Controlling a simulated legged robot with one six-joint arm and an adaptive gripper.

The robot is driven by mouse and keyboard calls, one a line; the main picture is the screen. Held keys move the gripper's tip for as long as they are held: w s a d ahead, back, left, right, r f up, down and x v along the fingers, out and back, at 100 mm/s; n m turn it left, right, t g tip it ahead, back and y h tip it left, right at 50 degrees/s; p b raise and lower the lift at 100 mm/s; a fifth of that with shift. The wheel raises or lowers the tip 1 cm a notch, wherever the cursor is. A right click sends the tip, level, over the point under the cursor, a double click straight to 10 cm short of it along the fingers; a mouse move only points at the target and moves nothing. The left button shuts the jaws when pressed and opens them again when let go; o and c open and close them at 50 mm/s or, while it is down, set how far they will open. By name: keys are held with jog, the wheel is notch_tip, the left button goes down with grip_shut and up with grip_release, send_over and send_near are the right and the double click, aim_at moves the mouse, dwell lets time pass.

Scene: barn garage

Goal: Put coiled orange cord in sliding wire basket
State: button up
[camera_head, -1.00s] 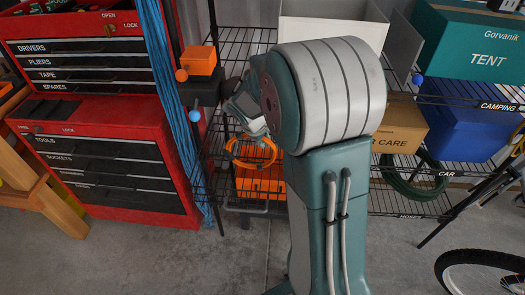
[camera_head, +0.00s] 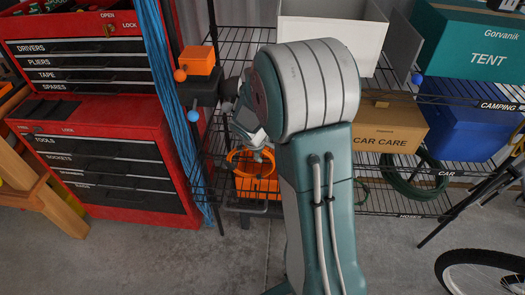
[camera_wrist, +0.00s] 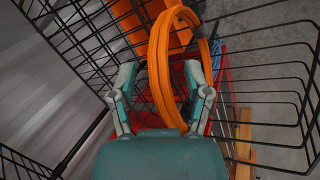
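The coiled orange cord (camera_head: 232,157) is a loop just above an orange box in the head view. In the wrist view the cord (camera_wrist: 158,80) stands upright as a ring, passing between the fingers of my gripper (camera_wrist: 161,75). The fingers are spread, with a gap on the left side of the cord; contact on the right cannot be told. In the head view my gripper (camera_head: 256,146) is at the cord's upper right, partly hidden by my arm. Black wire basket sides (camera_wrist: 268,75) surround the gripper in the wrist view.
An orange box (camera_head: 258,188) lies below the cord. A red tool chest (camera_head: 110,150) and hanging blue cord (camera_head: 172,75) stand left. The CAR CARE box (camera_head: 385,125), green hose (camera_head: 415,185) and blue bin (camera_head: 465,120) are right on wire shelves.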

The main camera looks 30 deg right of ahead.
jog(key=v, duration=1.1)
jog(key=s+a+r+m+t+y, duration=0.1)
jog(key=s+a+r+m, duration=0.1)
jog(key=s, duration=0.5)
jog(key=s+a+r+m+t+y, duration=0.1)
jog(key=s+a+r+m, duration=0.1)
jog(key=s+a+r, duration=0.3)
jog(key=s+a+r+m+t+y, duration=0.1)
jog(key=s+a+r+m+y, duration=0.1)
jog(key=s, duration=0.7)
jog(key=shift+a+r, duration=0.8)
jog(key=shift+a, duration=0.2)
